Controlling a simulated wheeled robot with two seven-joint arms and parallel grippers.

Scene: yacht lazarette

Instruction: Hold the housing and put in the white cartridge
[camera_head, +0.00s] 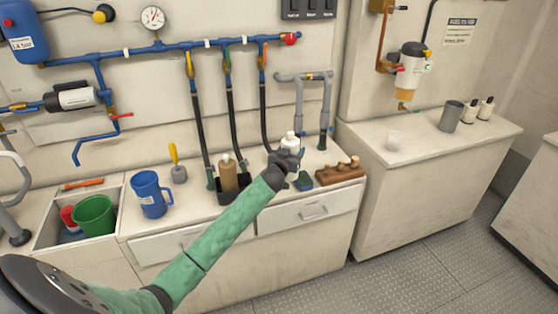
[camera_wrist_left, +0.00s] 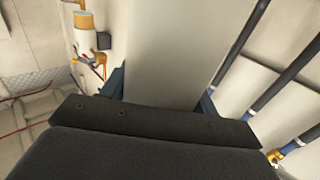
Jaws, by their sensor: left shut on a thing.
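My left gripper (camera_head: 287,160) reaches over the middle counter and is shut on a white bottle (camera_head: 291,142) with a narrow top. In the left wrist view a broad off-white surface (camera_wrist_left: 170,50), apparently the bottle, fills the space between the dark blue fingers. A housing with a white upper part and an amber lower part (camera_head: 411,65) is mounted on the right wall; it also shows in the left wrist view (camera_wrist_left: 88,32). My right gripper is out of view.
A brown bottle (camera_head: 228,174) stands in a black holder left of my gripper. A grey cup (camera_head: 450,116) and two small bottles stand on the right counter, whose front is clear.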

